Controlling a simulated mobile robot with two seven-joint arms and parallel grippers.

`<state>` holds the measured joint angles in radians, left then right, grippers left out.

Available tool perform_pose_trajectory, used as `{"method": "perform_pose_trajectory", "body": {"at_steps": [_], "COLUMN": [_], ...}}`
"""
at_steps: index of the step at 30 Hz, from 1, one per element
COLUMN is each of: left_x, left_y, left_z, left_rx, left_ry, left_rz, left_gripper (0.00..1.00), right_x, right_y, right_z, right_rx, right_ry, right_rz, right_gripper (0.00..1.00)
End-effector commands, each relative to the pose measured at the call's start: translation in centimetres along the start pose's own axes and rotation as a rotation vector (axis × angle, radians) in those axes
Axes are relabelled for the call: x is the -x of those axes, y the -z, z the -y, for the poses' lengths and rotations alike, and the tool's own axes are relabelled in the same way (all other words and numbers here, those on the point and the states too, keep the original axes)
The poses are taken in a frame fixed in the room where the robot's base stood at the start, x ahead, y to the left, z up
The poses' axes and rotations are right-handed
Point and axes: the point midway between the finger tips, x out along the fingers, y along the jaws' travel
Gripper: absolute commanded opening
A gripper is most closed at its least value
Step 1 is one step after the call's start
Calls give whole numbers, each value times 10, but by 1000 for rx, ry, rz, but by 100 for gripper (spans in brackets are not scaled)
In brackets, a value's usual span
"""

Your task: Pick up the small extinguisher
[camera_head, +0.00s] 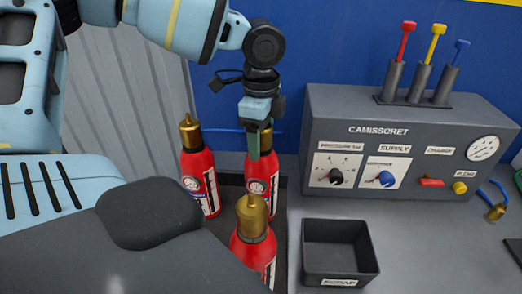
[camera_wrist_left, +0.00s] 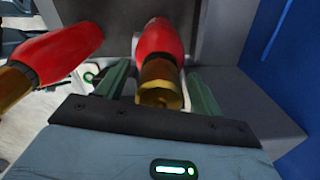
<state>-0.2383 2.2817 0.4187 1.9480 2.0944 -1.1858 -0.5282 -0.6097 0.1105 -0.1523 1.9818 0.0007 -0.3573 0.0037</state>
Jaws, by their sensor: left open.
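Three red extinguishers with brass tops stand in a dark tray (camera_head: 282,225) in the head view: one at back left (camera_head: 198,172), one at back right (camera_head: 266,178) and one in front (camera_head: 253,245). I cannot tell which is the small one. My left gripper (camera_head: 257,140) points down over the back right extinguisher and partly hides it. In the left wrist view this extinguisher (camera_wrist_left: 160,40) has its brass top between the open fingers (camera_wrist_left: 160,92), with no clear contact. My right gripper is not in view.
A grey console (camera_head: 400,140) with knobs, a gauge and coloured-tipped levers stands at the right. A black open bin (camera_head: 340,280) labelled scrap stands right of the tray. A blue wall (camera_head: 310,50) is behind. Some bench beside the bin is clear.

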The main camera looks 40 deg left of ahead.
Motion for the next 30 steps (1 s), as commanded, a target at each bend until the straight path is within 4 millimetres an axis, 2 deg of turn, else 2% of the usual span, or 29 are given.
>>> {"method": "perform_pose_trajectory", "body": {"at_steps": [2,15,18,30], "left_x": [0,0,0,3], "left_y": [0,0,0,1], "left_z": [0,0,0,1], "left_rx": [0,-1,-1,-1], "left_ry": [0,0,0,4], "left_rz": [0,1,0,-1], "left_gripper": [66,10,0,0], "right_x": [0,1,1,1], "right_y": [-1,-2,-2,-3], "right_z": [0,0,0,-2], "right_rx": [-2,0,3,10], "right_ry": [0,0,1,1], "right_rz": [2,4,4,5], "right_gripper": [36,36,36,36]}}
